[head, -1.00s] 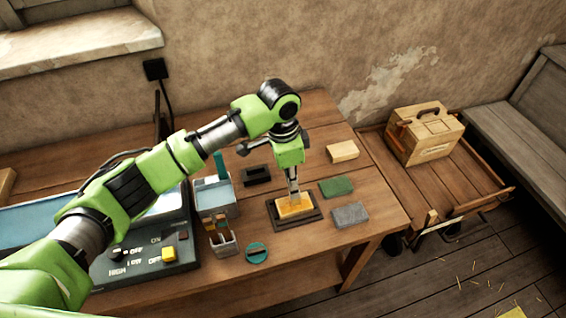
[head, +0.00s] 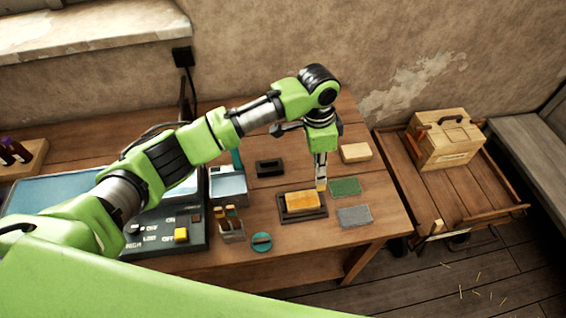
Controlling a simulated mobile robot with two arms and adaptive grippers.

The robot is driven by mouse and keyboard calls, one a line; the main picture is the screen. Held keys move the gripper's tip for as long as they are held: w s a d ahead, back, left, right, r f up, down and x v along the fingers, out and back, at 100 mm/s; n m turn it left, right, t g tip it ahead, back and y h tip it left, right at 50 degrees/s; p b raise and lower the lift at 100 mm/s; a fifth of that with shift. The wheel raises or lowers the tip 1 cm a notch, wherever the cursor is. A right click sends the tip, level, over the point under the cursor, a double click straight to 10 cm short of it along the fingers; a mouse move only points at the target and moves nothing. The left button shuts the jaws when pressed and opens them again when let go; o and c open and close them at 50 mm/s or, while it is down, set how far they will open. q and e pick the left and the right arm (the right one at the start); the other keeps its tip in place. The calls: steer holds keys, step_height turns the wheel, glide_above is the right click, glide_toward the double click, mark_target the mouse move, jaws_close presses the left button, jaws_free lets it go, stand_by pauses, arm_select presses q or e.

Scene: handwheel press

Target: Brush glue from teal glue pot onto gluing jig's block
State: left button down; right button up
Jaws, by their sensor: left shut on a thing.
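The gluing jig (head: 289,215) is a dark tray on the bench with a yellow-orange block (head: 302,201) in it. My left gripper (head: 321,178) points down just behind the block's right end. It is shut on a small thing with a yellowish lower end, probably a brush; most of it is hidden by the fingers. I cannot tell whether its tip touches the block or jig. A round teal thing with a dark bar across it (head: 261,242), possibly the glue pot, stands in front and left of the jig. My right gripper is not in view.
Green (head: 345,187) and grey (head: 354,216) pads lie right of the jig, a pale block (head: 356,153) behind. A black holder (head: 270,168), grey-blue box (head: 228,186) and small holder (head: 231,230) stand left. A wooden cart (head: 400,170) carries a wooden case (head: 446,140).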

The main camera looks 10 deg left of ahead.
arm_select(q)
steer(key=shift+w+d+r, duration=0.1)
steer(key=shift+d+r, duration=0.05)
steer(key=shift+r, duration=0.6)
steer(key=shift+w+d+r, duration=0.1)
steer(key=shift+r, duration=0.6)
steer(key=shift+s+a+r, duration=0.15)
steer(key=shift+s+r, duration=0.05)
steer(key=shift+r, duration=0.15)
steer(key=shift+w, duration=0.1)
